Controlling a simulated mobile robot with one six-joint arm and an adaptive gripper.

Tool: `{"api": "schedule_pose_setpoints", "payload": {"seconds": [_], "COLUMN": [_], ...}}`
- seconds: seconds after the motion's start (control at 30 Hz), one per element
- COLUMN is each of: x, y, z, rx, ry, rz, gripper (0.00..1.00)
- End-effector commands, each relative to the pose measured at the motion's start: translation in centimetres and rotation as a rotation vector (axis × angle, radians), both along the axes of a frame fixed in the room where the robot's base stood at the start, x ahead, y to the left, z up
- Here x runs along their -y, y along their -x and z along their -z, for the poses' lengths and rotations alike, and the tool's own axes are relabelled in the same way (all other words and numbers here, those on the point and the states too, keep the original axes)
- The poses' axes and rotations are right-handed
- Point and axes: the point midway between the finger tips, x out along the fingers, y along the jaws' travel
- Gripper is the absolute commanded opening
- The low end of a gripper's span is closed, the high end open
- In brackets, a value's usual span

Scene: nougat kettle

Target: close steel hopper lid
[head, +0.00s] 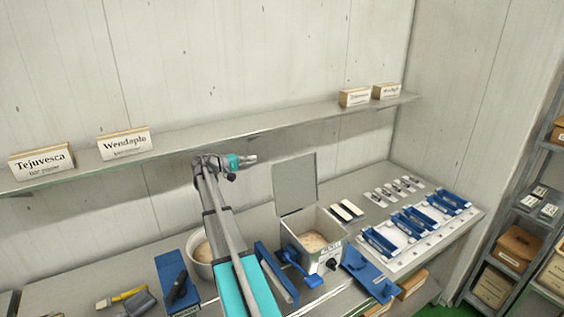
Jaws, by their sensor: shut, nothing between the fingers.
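The steel hopper (316,238) is a box on the table right of my arm, with pale granular stuff inside. Its lid (294,184) is a flat grey panel standing upright at the back edge, so the hopper is open. My gripper (254,159) is raised in front of the shelf edge, up and left of the lid, with its tip pointing right. It is shut and empty, and appears apart from the lid.
A blue scoop (299,270) lies at the hopper's front left. A round bowl (200,262) is left of my arm. Blue trays (407,226) stand at the right. A wall shelf (215,134) with labelled blocks runs behind my gripper.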

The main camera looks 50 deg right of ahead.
Motion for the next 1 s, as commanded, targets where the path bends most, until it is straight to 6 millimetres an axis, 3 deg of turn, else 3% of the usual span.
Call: {"api": "schedule_pose_setpoints", "payload": {"seconds": [0.47, 1.0], "x": [1.3, 7.6], "y": [1.0, 5.5], "z": [0.1, 0.1], "rx": [0.001, 0.002], "ry": [-0.002, -0.002], "rz": [0.001, 0.001], "gripper": [0.00, 0.00]}}
